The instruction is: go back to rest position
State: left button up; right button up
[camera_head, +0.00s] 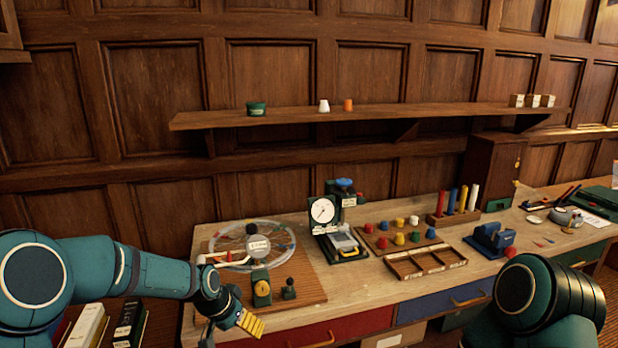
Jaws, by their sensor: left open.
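My left arm comes in from the left edge, bent at a teal joint. My left gripper (240,314) points down and to the right in front of the desk's front left corner. It is open, with a yellow ribbed fingertip pad showing, and I see nothing held in it. The gripper overlaps the desk edge in the picture. My right arm shows only as a teal joint at the lower right; its gripper is out of the picture.
The wooden desk (365,285) holds a spoked wheel (285,236), a dial gauge (322,211), colored knobs on a board, a divided wooden tray (396,264) and a blue tool (490,239). Books (86,326) stand below my left arm. A shelf (400,116) runs along the wall.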

pick_arm(q)
jog(key=s+d+f+n, duration=0.3)
jog(key=s+f, duration=0.6)
jog(key=s, duration=0.3)
jog(key=s+d+f+n+g+b, duration=0.1)
jog(key=s+d+f+n, duration=0.2)
jog(key=s+f, duration=0.7)
jog(key=s, duration=0.3)
jog(key=shift+s, duration=0.25)
jog(key=shift+w+h, duration=0.1)
jog(key=shift+h, duration=0.2)
